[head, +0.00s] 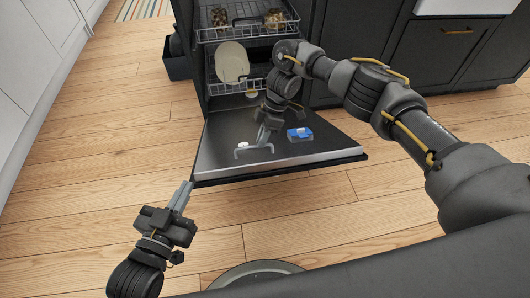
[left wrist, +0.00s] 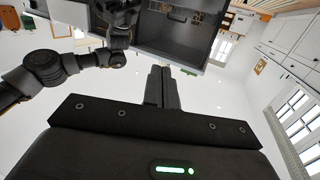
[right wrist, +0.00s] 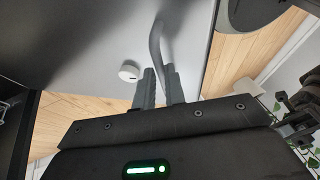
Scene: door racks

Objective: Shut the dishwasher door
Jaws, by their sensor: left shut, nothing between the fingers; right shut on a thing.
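The dishwasher door (head: 225,160) is folded down, open, with its dark inner face up. It also shows as a grey panel in the right wrist view (right wrist: 90,40). My left gripper (head: 186,190) is shut and empty, just off the door's front left corner. Its closed fingers show in the left wrist view (left wrist: 161,72).
Above the door, the lower rack (head: 220,88) holds a plate (head: 232,62), and the upper rack (head: 235,32) holds several items. A blue item (head: 299,134) sits on the door. Dark cabinets (head: 440,50) stand at right. The wooden floor (head: 100,130) at left is clear.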

